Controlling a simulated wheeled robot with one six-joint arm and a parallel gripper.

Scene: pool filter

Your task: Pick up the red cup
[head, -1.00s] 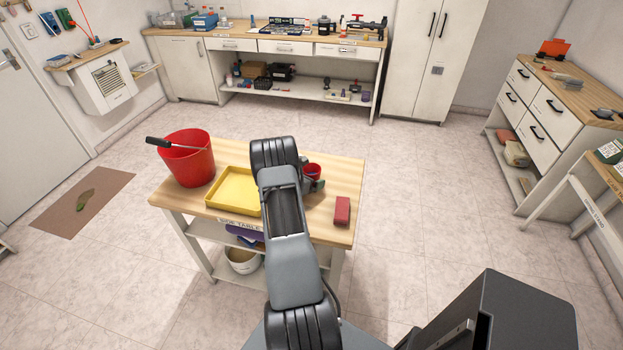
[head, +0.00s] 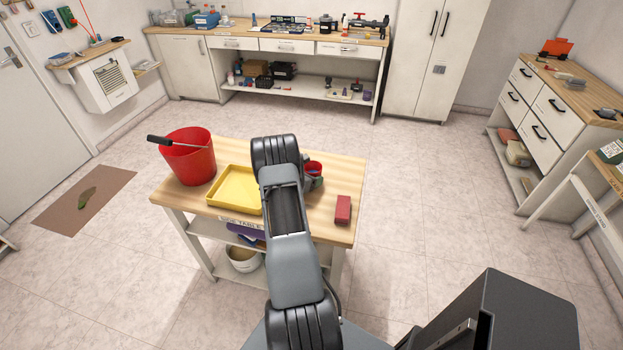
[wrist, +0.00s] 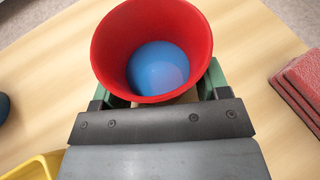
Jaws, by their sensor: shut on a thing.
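The red cup (wrist: 102,60) is held upright between the fingers of my gripper (wrist: 155,90) in the wrist view, with a blue round bottom or content inside it. In the head view the cup (head: 313,167) shows only in part beside my arm, above the right half of the side table (head: 345,172). My gripper (head: 312,182) is shut on the cup and mostly hidden behind my arm there. I cannot tell whether the cup touches the table top.
A yellow tray (head: 212,203) and a red bucket (head: 190,165) with a black-handled tool stand left of my arm. The table's back right corner is clear.

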